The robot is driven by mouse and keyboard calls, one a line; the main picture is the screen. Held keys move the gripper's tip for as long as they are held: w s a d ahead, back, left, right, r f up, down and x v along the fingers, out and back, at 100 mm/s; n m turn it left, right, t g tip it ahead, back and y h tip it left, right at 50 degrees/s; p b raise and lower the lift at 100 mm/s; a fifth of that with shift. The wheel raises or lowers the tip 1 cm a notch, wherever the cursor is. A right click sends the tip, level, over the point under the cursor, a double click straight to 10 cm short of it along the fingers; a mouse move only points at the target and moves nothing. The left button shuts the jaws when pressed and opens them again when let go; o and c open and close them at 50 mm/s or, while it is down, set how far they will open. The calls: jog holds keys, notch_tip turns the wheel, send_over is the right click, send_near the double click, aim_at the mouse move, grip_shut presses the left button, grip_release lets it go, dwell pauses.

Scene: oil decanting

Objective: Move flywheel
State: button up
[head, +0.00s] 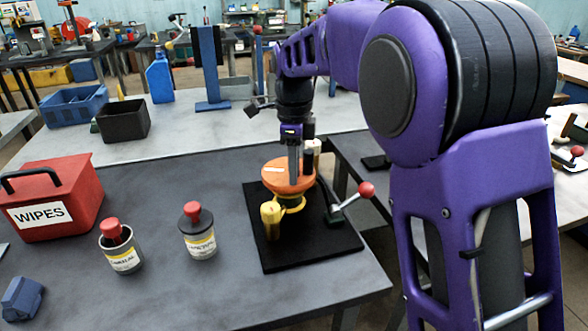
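An orange round disc (275,176), the thing here that looks most like the flywheel, sits at the top of a small device on a black square base (330,246). My gripper (294,178) points down at the disc from above, and its grey finger overlaps the disc in the picture. I cannot tell whether it touches or grips the disc, or whether the fingers are open. A yellow upright part (271,220) and a yellow ring stand below the disc. A lever with a red knob (366,190) sticks out to the right.
Two red-topped cans (121,258) (199,240) and a red WIPES box (58,203) stand left on the dark table (160,190). A blue block (22,299) lies at front left. Blue and black bins (124,121) and a blue bottle (160,78) stand farther back.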

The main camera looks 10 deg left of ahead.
grip_shut()
dwell(0.9)
jog(key=o, duration=0.8)
grip_release()
jog(key=shift+r, duration=0.1)
notch_tip(320, 180, up, 17)
jog(key=p, duration=0.4)
jog(key=shift+r+p, duration=0.15)
jog(key=shift+p, duration=0.2)
